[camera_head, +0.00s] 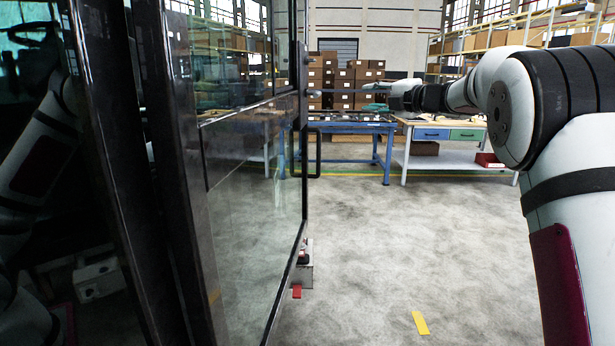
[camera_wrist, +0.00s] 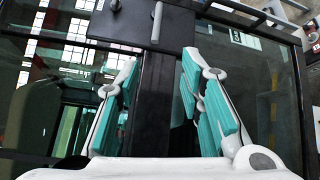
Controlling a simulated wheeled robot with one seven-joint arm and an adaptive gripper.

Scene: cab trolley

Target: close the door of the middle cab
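The cab door (camera_head: 250,190), a black-framed glass panel, stands open in the left half of the head view. A black bar handle (camera_head: 318,155) is on its outer edge, with small round fittings above it. My arm reaches in from the right, and my gripper (camera_head: 368,88) is beside the door's outer edge at upper fitting height. In the wrist view, my gripper (camera_wrist: 158,62) is open, its teal-padded fingers spread either side of a black frame post (camera_wrist: 152,110). A dark plate with a pale rod (camera_wrist: 157,20) is just beyond. I cannot tell whether the fingers touch the post.
A blue workbench (camera_head: 387,155) and a table with blue and green drawers (camera_head: 445,134) stand behind. Stacked boxes (camera_head: 345,82) are farther back. The grey floor (camera_head: 400,240) right of the door is clear apart from a yellow marking (camera_head: 420,323). A small red-and-grey part (camera_head: 302,270) shows low by the door edge.

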